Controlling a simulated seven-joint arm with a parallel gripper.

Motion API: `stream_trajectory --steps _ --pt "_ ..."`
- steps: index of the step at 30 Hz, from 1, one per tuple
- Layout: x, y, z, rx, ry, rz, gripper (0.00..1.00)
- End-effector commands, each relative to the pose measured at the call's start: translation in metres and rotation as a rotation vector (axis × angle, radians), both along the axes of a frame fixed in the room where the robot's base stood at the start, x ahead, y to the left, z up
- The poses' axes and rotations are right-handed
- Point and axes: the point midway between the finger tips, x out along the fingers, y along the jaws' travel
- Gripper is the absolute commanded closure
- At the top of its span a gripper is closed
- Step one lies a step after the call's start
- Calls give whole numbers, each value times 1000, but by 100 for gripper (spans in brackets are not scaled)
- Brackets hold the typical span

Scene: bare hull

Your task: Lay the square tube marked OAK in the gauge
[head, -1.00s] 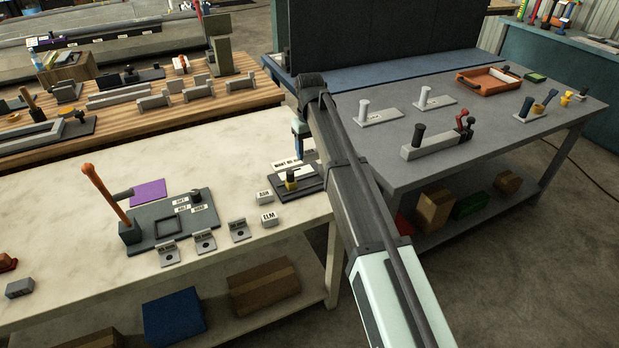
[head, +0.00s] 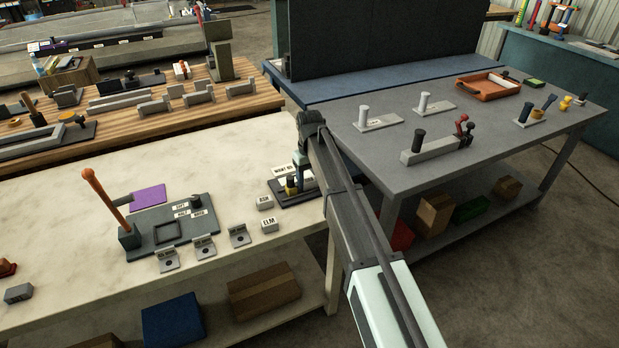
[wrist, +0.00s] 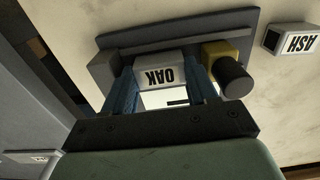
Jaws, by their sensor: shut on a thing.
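The square tube marked OAK (wrist: 160,73) is a short pale-grey block with its label upside down in the wrist view. My gripper (wrist: 163,88) is shut on it, one blue finger at each side. The gauge (wrist: 178,38) is a dark plate with a long rail, a grey end block (wrist: 103,71) at left and a yellow piece (wrist: 222,53) with a black knob (wrist: 235,80) at right. The tube is over the gauge between these two ends; I cannot tell whether it rests on it. In the head view my gripper (head: 299,172) is at the gauge and hides the tube.
Tubes marked ASH (head: 264,202) and ELM (head: 268,225) lie left of the gauge on the pale bench. Several small labelled brackets (head: 204,247) stand in a row, near a dark plate fixture (head: 190,232) with an orange lever (head: 105,200).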

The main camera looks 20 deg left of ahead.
Motion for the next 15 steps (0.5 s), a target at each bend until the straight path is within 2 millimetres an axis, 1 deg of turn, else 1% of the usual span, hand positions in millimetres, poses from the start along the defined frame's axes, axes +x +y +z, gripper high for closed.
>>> stream_trajectory --steps 5,6,9,15 --pt "0 0 -3 0 0 0 72" --pt "0 0 -3 0 0 0 42" --pt "0 0 -3 0 0 0 32" --pt "0 0 -3 0 0 0 32"
